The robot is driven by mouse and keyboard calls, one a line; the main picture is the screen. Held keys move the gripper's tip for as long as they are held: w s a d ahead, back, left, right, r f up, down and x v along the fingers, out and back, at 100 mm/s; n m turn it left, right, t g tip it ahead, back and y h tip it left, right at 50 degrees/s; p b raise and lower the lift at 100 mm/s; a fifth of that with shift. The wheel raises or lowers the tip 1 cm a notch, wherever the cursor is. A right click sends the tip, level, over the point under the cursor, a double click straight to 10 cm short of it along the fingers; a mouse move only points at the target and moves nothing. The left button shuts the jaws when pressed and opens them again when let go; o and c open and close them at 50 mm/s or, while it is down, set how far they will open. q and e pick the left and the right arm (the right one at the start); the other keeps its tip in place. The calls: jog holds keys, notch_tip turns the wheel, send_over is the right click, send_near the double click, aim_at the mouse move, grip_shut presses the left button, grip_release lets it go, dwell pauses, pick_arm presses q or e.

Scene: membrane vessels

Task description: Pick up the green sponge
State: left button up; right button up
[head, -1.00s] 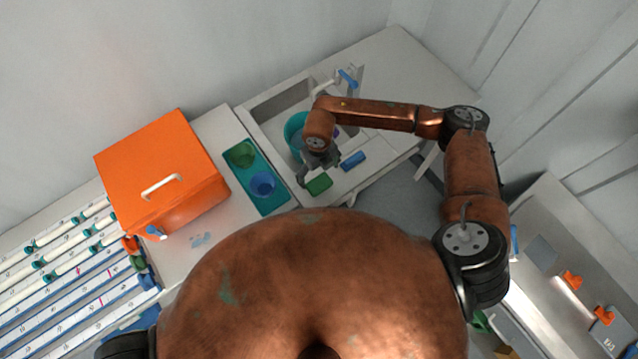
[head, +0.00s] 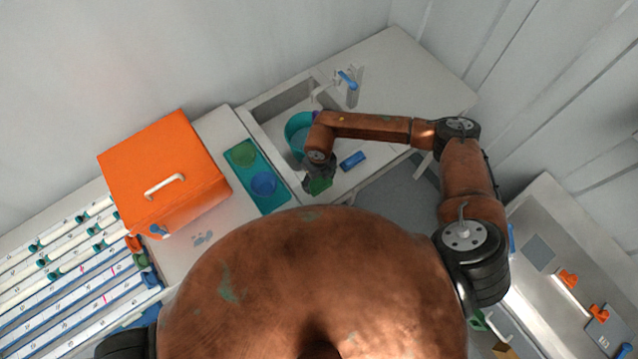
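The green sponge (head: 319,186) lies at the front edge of the sink counter in the head view. My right gripper (head: 318,182) is directly over it, and its dark fingers cover part of the sponge. The fingers are small and partly hidden by the wrist, so I cannot tell whether they are closed on it or only around it. My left gripper is not in view.
A blue sponge (head: 352,161) lies just right of my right gripper. Behind is the sink with a teal bucket (head: 297,127) and a faucet (head: 347,80). A teal tray (head: 271,200) with green and blue cups and an orange box (head: 163,172) stand left.

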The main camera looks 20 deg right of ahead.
jog(key=c, duration=0.4)
jog(key=shift+o, duration=0.2)
jog(key=shift+r, duration=0.1)
jog(key=shift+r, duration=0.6)
jog(key=s+r+b, duration=0.3)
jog(key=s+r, duration=0.8)
jog(key=s, duration=0.3)
jog(key=shift+r+b, duration=0.3)
jog(key=shift+b, duration=0.1)
